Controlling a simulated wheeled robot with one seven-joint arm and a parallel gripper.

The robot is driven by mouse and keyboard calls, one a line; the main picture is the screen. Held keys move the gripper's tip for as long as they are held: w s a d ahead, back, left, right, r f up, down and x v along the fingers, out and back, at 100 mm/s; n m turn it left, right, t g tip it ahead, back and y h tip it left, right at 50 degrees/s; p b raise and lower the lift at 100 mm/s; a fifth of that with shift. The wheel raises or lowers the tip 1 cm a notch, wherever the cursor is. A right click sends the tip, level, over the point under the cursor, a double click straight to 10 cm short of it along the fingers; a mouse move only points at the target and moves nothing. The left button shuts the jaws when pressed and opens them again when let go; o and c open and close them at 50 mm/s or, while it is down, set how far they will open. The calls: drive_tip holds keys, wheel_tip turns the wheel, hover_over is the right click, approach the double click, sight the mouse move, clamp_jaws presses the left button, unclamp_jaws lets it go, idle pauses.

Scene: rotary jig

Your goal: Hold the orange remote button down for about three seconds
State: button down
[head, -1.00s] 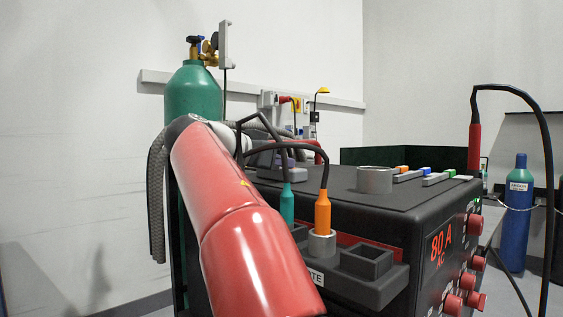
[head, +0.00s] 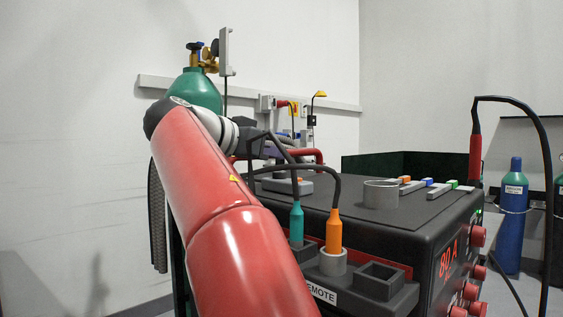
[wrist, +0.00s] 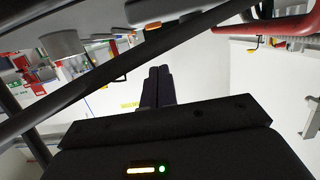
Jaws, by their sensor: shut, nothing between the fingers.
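A small grey box (head: 285,187) lies on top of the black machine, with a small orange button (head: 299,180) at its upper edge, partly behind the black cables. What looks like the same box (wrist: 143,10) is cut off at the top of the wrist view, with an orange spot (wrist: 153,25) on it. My gripper's fingers (wrist: 158,76) are shut and empty, apart from the orange spot in that picture. In the head view my gripper (head: 262,147) is dark and partly hidden behind the cables. I see no contact with the button.
A teal plug (head: 296,223) and an orange plug (head: 334,232) stand at the machine's front, their black cables arching near my gripper. A cable (wrist: 110,78) crosses the wrist view. A grey ring (head: 381,195) and a red handle (head: 307,156) are nearby.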

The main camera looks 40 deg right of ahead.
drive_tip(key=v, duration=0.5)
drive_tip(key=shift+s+a+r, duration=0.1)
drive_tip(key=shift+a+r, duration=0.1)
drive_tip(key=shift+a, duration=0.05)
